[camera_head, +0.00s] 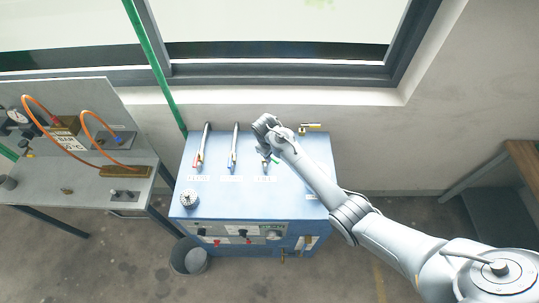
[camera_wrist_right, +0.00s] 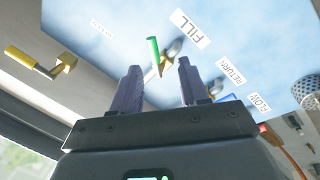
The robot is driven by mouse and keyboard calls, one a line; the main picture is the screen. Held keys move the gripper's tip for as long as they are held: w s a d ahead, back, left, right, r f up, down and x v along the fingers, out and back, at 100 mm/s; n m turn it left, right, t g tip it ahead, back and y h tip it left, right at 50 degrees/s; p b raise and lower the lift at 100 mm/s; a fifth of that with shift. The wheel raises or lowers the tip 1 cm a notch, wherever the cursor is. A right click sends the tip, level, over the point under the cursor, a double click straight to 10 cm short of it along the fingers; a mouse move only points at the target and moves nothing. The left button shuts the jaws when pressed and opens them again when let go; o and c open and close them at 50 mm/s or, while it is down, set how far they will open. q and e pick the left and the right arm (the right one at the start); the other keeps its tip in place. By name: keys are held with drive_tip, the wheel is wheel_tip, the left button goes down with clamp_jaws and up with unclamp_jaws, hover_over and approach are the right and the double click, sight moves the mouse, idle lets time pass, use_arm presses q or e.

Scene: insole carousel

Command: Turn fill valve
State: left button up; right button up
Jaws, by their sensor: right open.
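The fill valve shows in the right wrist view as a green handle (camera_wrist_right: 153,50) on a metal fitting, beside the white FILL label (camera_wrist_right: 190,29). In the head view only a small piece of the green handle (camera_head: 275,160) shows beside my right gripper (camera_head: 266,154). My right gripper (camera_wrist_right: 159,66) is open, and its two dark fingers appear on either side of the green handle's lower end. Nothing is clamped between them. I cannot tell whether a finger touches the handle. My left gripper is in neither view.
The valve sits on a blue cabinet (camera_head: 240,206) with a blue-handled valve (camera_head: 231,160) and a red-handled valve (camera_head: 196,162) to its left. A yellow lever (camera_head: 311,125) is on the wall behind. A bench (camera_head: 90,184) with orange hoses stands left; a grey bin (camera_head: 188,258) is on the floor.

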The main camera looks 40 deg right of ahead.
sight(274, 159)
drive_tip(key=w+d+f+b, duration=0.1)
drive_tip(key=f+b, duration=0.4)
drive_tip(key=w+d+f+b, duration=0.1)
drive_tip(key=f+b, duration=0.1)
drive_tip(key=f, duration=0.1)
drive_tip(key=shift+w+d, duration=0.3)
drive_tip(key=shift+d+f+b, duration=0.2)
drive_tip(key=shift+f+b, duration=0.4)
drive_tip(key=shift+b, duration=0.35)
clamp_jaws()
